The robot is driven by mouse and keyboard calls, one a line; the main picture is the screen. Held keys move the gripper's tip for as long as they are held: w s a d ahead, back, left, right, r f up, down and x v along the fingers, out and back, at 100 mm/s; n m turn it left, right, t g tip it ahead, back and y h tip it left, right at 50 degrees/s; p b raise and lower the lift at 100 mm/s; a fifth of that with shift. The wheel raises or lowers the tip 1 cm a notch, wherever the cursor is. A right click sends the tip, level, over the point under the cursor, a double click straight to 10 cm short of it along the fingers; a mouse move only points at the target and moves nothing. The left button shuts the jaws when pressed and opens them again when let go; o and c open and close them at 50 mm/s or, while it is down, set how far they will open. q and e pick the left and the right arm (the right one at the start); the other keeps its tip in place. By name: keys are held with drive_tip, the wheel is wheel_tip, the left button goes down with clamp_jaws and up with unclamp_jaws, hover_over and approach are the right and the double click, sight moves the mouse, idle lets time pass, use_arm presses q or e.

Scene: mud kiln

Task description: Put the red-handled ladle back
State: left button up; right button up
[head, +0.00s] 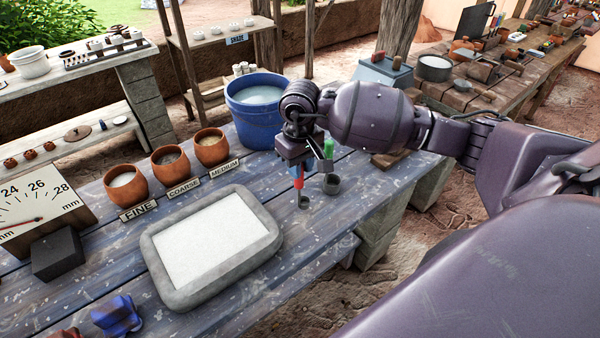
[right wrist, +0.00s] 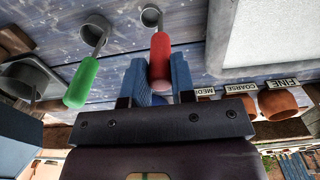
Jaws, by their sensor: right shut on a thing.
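The red-handled ladle (head: 298,181) is in my right gripper (head: 301,163). Its red handle shows between the two blue fingers of the right gripper (right wrist: 158,68) in the right wrist view, with the small grey cup (right wrist: 151,17) beyond. The cup hangs low over the blue plank table; I cannot tell if it touches. A green-handled ladle (head: 328,149) is close beside it, on the right in the head view and on the left in the right wrist view (right wrist: 82,82). My left gripper is not in view.
A grey-rimmed tray (head: 172,296) of white material lies left of the gripper. A blue bucket (head: 237,122) of water stands behind it. Clay pots labelled FINE, COARSE (head: 170,164) and MEDIUM line the back. The table's right edge is near.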

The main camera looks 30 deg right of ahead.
sight(302, 186)
wheel_tip(302, 186, down, 3)
drive_tip(key=shift+r, duration=0.2)
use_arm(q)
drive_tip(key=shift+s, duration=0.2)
use_arm(e)
drive_tip(key=shift+f, duration=0.1)
drive_tip(key=o, duration=0.8)
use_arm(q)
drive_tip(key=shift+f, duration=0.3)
